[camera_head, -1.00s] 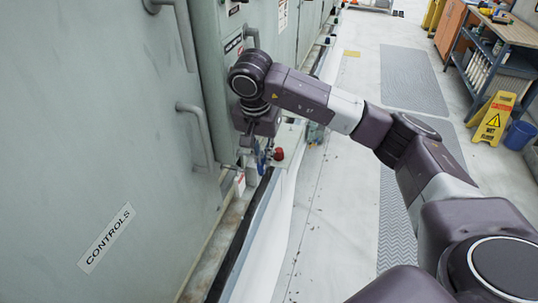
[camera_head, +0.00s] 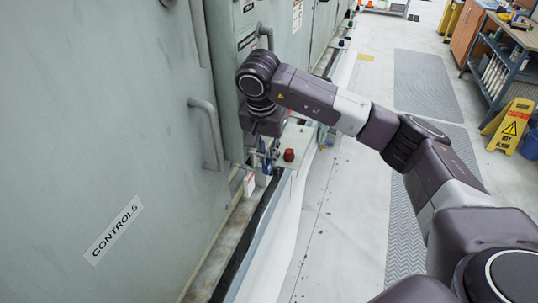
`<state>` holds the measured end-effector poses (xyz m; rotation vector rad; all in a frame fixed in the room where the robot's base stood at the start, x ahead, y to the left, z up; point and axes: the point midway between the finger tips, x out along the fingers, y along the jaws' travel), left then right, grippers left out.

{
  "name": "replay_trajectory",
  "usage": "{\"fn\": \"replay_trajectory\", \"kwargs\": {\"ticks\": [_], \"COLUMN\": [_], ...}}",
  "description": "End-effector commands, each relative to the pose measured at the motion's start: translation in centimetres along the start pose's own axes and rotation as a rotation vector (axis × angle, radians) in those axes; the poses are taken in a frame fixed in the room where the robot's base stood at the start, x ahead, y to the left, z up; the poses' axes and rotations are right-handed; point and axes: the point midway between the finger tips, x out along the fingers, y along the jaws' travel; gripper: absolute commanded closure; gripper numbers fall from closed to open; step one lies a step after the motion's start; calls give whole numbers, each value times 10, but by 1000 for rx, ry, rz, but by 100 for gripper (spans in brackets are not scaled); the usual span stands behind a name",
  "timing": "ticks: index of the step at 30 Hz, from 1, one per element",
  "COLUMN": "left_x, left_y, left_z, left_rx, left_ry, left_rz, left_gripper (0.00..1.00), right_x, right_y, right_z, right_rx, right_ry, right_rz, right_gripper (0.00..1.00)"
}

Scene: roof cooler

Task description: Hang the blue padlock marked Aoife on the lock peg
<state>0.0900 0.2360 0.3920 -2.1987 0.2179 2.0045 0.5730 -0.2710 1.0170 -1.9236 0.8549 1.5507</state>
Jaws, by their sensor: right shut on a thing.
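My right gripper (camera_head: 264,150) points down beside the green cabinet's edge, low under my wrist. It is shut on a small blue thing (camera_head: 275,150), which looks like the blue padlock; its name marking is too small to read. My gripper and wrist hide part of it. A small white and red tag (camera_head: 249,184) hangs just left of and below the gripper. A thin peg-like piece (camera_head: 238,166) sticks out from the cabinet above the tag; I cannot tell whether it is the lock peg or whether the padlock touches it. My left gripper is out of view.
A red knob-like thing (camera_head: 289,155) sits on the ledge right of the gripper. The cabinet door (camera_head: 100,150) with a bar handle (camera_head: 209,132) fills the left. The floor to the right is clear up to a yellow wet-floor sign (camera_head: 511,126) and a workbench (camera_head: 515,30).

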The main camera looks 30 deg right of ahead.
Motion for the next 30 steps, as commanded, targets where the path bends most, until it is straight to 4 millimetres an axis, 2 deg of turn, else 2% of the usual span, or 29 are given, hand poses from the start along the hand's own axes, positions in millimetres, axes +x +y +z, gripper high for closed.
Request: {"fn": "replay_trajectory", "kwargs": {"ticks": [1, 2, 7, 17, 20, 30], "left_x": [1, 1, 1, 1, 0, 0], "left_y": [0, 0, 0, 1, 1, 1], "left_z": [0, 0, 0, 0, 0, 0], "left_rx": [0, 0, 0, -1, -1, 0], "left_ry": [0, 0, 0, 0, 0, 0], "left_rz": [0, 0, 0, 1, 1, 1], "left_gripper": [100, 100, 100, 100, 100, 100], "right_x": [4, 4, 5, -1, -15, -93], "right_y": [0, 0, 0, 1, 1, -1], "right_z": [6, 6, 7, 6, 5, 0], "right_rx": [-8, -9, -9, -8, -8, -4], "right_ry": [-11, -12, -13, -12, -8, 0], "right_rz": [4, 4, 7, 11, 7, -7], "right_gripper": [100, 86, 67, 66, 66, 66]}}
